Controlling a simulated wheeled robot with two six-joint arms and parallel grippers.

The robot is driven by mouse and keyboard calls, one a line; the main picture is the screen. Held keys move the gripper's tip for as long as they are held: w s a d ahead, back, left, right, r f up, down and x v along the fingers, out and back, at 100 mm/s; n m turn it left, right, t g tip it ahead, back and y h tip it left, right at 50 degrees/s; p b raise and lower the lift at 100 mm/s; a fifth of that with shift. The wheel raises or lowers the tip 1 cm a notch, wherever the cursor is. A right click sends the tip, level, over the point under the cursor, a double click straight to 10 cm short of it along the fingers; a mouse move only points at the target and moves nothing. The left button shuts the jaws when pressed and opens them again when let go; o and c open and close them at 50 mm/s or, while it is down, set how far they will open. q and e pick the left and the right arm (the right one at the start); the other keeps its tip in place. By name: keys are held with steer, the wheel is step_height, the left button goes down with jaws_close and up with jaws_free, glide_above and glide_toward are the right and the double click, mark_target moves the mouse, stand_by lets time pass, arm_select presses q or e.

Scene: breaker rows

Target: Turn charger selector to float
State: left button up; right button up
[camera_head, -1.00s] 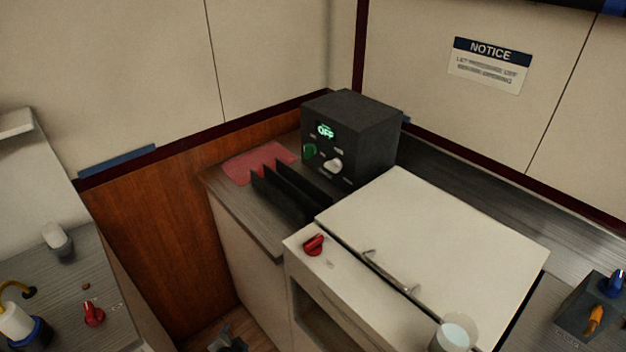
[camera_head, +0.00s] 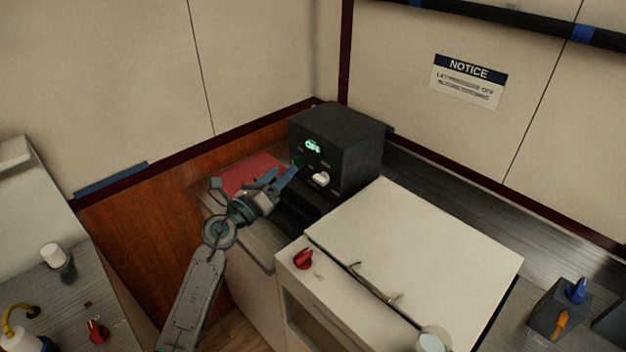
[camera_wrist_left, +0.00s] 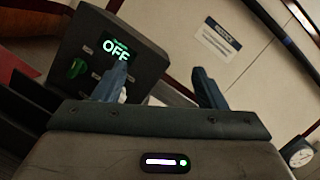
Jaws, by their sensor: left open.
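The black charger box (camera_head: 352,145) stands in the back corner of the counter. Its lit green display (camera_head: 313,146) reads OFF, also in the wrist view (camera_wrist_left: 116,50). A white knob (camera_head: 321,179) sits lower right on the face. I cannot tell which knob is the selector. My left gripper (camera_head: 281,175) is open and empty in front of the face. In the wrist view one finger overlaps the face, the other is right of it. My right gripper is not in view.
Black upright dividers and a red mat (camera_head: 252,174) lie beside the charger. A white lidded unit (camera_head: 420,255) with a red knob (camera_head: 303,258) stands to the right. A box with blue and orange levers (camera_head: 555,308) is at far right.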

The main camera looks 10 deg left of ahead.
mark_target(317, 180)
arm_select(q)
steer(key=w+f+m+g, duration=0.4)
steer(key=f+m+g, duration=0.1)
steer(key=w+f+m+g, duration=0.2)
steer(key=f+m, duration=0.1)
steer(key=shift+w+d+y+p, duration=0.25)
steer(key=shift+w+y+p, duration=0.05)
steer(key=shift+w+y, duration=0.1)
steer(key=p+x, duration=0.2)
steer(key=x, duration=0.6)
steer(key=shift+w+d+f, duration=0.15)
steer(key=shift+w+d, duration=0.05)
steer(key=shift+d, duration=0.05)
steer(key=shift+w+d+f, duration=0.2)
steer(key=shift+w+f, duration=0.05)
steer(key=shift+w, duration=0.05)
steer(key=c, duration=1)
